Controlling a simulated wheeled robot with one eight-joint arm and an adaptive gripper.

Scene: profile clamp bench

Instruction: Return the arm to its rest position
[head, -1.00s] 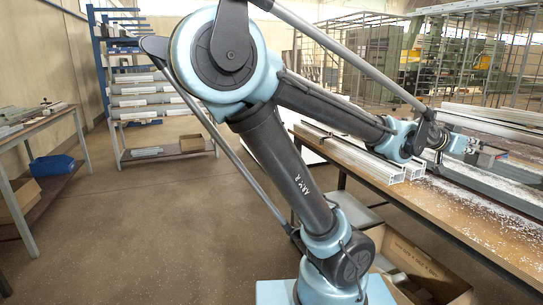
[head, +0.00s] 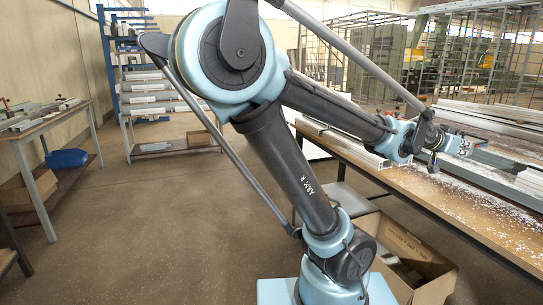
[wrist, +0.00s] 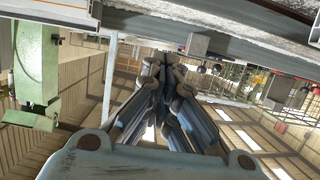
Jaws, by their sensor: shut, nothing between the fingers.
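My arm stretches across the head view, bent at the elbow, with its forearm pointing right over the workbench (head: 420,190). My gripper (head: 474,145) is at the far end, over or near the bench; its exact height above it I cannot tell. In the wrist view my gripper (wrist: 170,62) shows dark jointed fingers brought together, with nothing held between them. The wrist picture looks upside down, with a pale metal beam (wrist: 215,40) across its top close to the fingertips. I cannot tell whether they touch.
Silver profiles (head: 355,148) lie on the bench beside my forearm. An open cardboard box (head: 408,245) stands on the floor below. A side table (head: 40,128) and a blue rack (head: 108,60) stand left. The floor between is clear. A green machine (wrist: 38,75) shows in the wrist view.

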